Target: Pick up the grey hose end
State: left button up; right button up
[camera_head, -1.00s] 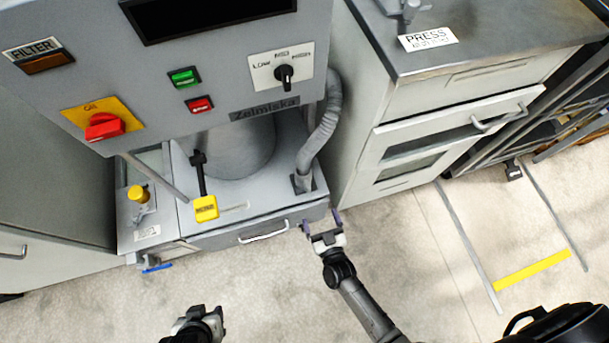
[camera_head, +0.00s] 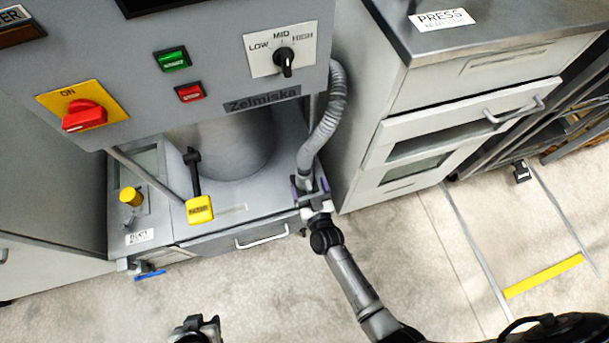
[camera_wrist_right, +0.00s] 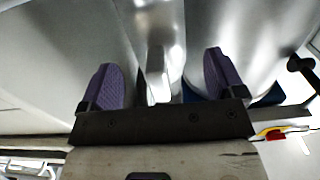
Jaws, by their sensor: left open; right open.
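The grey ribbed hose (camera_head: 328,115) hangs down along the right side of the machine. Its lower end (camera_head: 304,168) stands at the front right corner of the machine's base. My right gripper (camera_head: 309,186) is open at this end, with its purple fingers spread to either side. In the right wrist view, a shiny grey tube that looks like the hose end (camera_wrist_right: 157,75) shows between the open fingers (camera_wrist_right: 162,72), with gaps on both sides. My left gripper (camera_head: 197,325) is at the bottom edge, open and away from the hose; its fingers are partly cut off.
The machine's front panel (camera_head: 225,85) overhangs the base, with a red switch (camera_head: 84,115) and a dial. A yellow-tagged lever (camera_head: 199,209) and a drawer handle (camera_head: 262,237) are left of my right gripper. The press cabinet (camera_head: 440,130) stands close on the right. The floor in front is clear.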

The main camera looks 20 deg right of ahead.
aim_at(307, 179)
jog(key=shift+w+d+b, duration=0.1)
jog(key=shift+w+b, duration=0.2)
jog(key=shift+w, duration=0.75)
jog(key=shift+c, duration=0.2)
jog(key=shift+r, duration=0.1)
jog(key=c, duration=1.3)
jog(key=shift+r, duration=0.1)
jog(key=shift+r+p, duration=0.45)
jog(key=shift+p, duration=0.2)
notch_tip(307, 179, up, 9)
jog(key=p, duration=0.9)
jog(key=shift+f+p, duration=0.1)
jog(key=shift+p, duration=0.2)
